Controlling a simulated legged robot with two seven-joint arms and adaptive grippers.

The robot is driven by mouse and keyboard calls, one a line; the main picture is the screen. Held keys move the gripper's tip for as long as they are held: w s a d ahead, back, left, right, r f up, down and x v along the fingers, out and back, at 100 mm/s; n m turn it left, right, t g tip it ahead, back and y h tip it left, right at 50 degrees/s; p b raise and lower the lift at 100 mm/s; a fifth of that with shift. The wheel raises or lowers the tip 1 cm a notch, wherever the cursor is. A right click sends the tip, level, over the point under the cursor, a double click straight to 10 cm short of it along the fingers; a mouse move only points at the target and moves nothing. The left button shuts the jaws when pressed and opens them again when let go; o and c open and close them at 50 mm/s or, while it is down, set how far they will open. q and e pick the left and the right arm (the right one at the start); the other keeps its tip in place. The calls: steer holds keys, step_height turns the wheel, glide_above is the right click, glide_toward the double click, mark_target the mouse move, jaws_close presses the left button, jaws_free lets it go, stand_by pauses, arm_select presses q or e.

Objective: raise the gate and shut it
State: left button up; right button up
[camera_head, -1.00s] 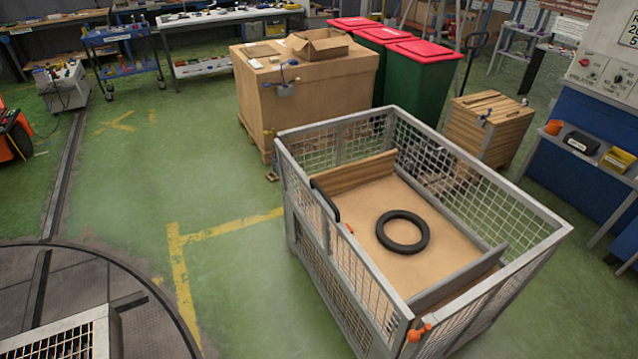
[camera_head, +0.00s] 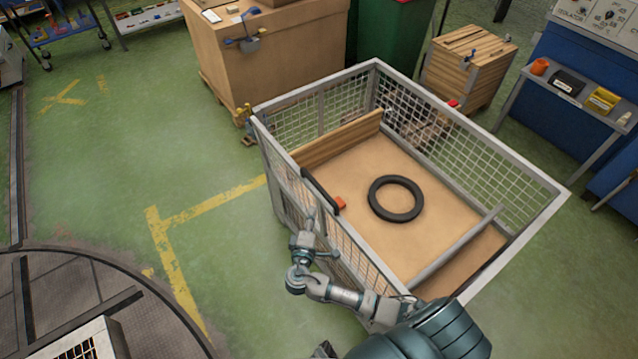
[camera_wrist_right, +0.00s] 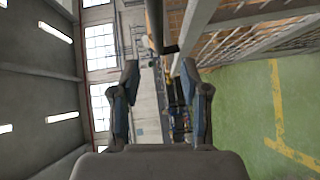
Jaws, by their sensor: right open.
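The grey mesh cage (camera_head: 530,170) stands at centre right. Its left side carries the mesh gate panel (camera_head: 352,256), with a black bar handle (camera_head: 321,189) at its upper edge. I cannot tell whether the gate is fully up. My right gripper (camera_head: 311,217) is outside this side, just below and left of the handle, apparently apart from it. My forearm hides part of the mesh. In the right wrist view the gripper (camera_wrist_right: 157,85) is open and empty, and the dark handle (camera_wrist_right: 157,25) lies ahead of the fingers. My left gripper is not in view.
A black ring (camera_head: 396,198) lies on the cage floor, with a small red piece (camera_head: 340,203) near the handle. A big carton (camera_head: 255,75) and a wooden crate (camera_head: 468,65) stand behind. The green floor left of the cage is free, up to the turntable (camera_head: 110,285).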

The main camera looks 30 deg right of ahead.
mark_target(318, 187)
steer(key=x, duration=1.3)
steer(key=shift+d, duration=0.25)
steer(key=shift+a, duration=0.15)
jaws_close()
